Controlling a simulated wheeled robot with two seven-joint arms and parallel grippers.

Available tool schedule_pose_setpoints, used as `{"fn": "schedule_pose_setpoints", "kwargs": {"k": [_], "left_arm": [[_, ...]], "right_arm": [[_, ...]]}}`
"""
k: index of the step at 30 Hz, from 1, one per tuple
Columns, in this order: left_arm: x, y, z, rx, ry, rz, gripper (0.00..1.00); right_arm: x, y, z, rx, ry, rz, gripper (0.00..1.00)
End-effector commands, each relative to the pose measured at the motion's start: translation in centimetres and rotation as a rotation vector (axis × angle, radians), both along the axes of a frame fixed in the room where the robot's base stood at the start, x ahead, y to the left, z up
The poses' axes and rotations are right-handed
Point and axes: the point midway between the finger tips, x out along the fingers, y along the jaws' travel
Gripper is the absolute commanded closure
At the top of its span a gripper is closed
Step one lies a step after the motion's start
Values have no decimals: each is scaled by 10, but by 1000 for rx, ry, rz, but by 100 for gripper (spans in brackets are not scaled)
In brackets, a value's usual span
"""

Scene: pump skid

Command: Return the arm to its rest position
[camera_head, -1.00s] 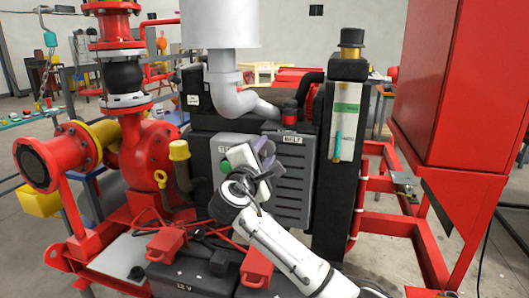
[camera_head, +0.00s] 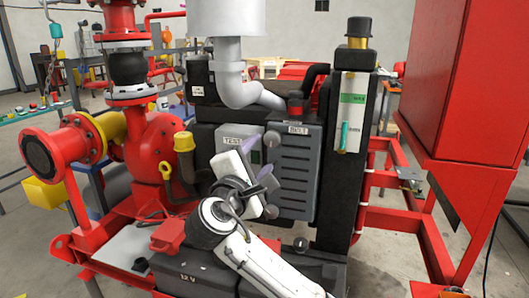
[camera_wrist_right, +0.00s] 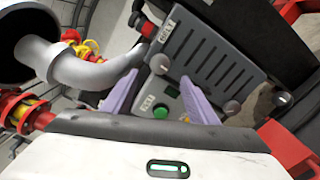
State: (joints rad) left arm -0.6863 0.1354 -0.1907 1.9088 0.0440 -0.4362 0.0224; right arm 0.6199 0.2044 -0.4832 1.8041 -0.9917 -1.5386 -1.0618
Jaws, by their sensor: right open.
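My right gripper (camera_head: 266,168) is open and empty, in front of the engine panels in the head view. Its two pale purple fingers also show in the right wrist view (camera_wrist_right: 158,95), apart, with nothing between them but the panel behind. My white right arm (camera_head: 265,262) comes up from the bottom of the head view. The grey TEST box (camera_head: 231,135) is partly hidden behind the gripper. In the right wrist view its green button (camera_wrist_right: 161,111) shows beyond the fingers. My left gripper is not in view.
The slotted BELT guard (camera_head: 294,170) stands right of the gripper. A black 12 V battery (camera_head: 185,278) with a red terminal cover (camera_head: 168,236) lies below left. A grey exhaust pipe (camera_head: 229,70) rises above. A red cabinet (camera_head: 465,80) stands at right.

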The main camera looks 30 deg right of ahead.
Motion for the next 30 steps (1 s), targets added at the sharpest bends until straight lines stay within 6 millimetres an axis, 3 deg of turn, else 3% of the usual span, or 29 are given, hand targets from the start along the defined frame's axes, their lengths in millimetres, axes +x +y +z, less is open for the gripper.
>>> {"fn": "schedule_pose_setpoints", "kwargs": {"k": [5,22,26,30], "left_arm": [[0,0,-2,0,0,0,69],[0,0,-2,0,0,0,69],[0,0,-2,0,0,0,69],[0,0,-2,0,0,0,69]], "right_arm": [[-8,9,0,-1,1,0,47],[-9,9,-6,17,4,4,47],[-18,12,-52,140,28,40,47],[-50,22,-143,430,73,75,47]]}}
